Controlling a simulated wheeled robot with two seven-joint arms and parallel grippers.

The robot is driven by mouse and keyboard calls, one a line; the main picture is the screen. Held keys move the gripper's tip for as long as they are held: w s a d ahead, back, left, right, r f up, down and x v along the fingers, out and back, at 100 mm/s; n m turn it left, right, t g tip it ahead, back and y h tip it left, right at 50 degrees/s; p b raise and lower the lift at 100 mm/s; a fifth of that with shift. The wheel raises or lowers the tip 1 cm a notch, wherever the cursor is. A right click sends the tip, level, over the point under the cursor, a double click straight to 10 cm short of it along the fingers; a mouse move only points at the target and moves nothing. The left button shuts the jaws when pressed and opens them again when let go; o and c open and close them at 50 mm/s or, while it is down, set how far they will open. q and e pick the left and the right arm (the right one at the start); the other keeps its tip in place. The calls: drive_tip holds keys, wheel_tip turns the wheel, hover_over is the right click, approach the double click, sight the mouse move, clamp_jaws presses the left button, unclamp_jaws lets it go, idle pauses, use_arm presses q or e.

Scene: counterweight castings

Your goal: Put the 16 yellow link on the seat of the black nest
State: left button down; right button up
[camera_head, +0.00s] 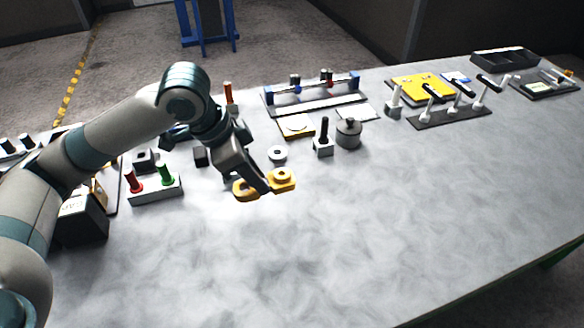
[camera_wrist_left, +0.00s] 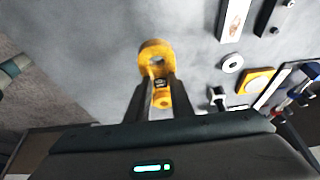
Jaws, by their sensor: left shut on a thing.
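The yellow link (camera_head: 281,179) is held by my left gripper (camera_head: 262,184) above the grey table, with a yellow part showing on each side of the finger. In the left wrist view the link (camera_wrist_left: 155,49) has a rounded, holed end beyond the fingertips, and a small dark label shows between the fingers (camera_wrist_left: 160,88). My left gripper is shut on it. I cannot tell for sure which dark piece is the black nest. A small black block (camera_head: 200,157) stands left of the gripper, partly near my arm. My right gripper is not in view.
A grey ring (camera_head: 277,153), a block with a black peg (camera_head: 323,146) and a lidded dark pot (camera_head: 348,133) stand behind and right. A block with red and green pegs (camera_head: 154,190) is at left. The front and middle of the table (camera_head: 350,230) are clear.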

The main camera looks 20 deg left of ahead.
use_arm(q)
drive_tip(key=w+f, duration=0.2)
drive_tip(key=w, duration=0.1)
drive_tip(key=w+f+p, duration=0.1)
drive_tip(key=w+f, duration=0.1)
drive_tip(key=w, duration=0.2)
drive_tip(key=w+a+f+p, duration=0.1)
drive_tip(key=w+f, duration=0.1)
drive_tip(key=w, duration=0.2)
drive_tip(key=shift+f, duration=0.2)
drive_tip(key=shift+f, duration=0.1)
drive_tip(key=shift+f+p, duration=0.55)
drive_tip(key=shift+f, duration=0.05)
drive_tip(key=shift+f+p, duration=0.35)
drive_tip(key=shift+f, duration=1)
drive_tip(key=c, duration=1.6)
unclamp_jaws()
drive_tip(key=shift+o, duration=0.2)
drive_tip(key=shift+s, duration=0.1)
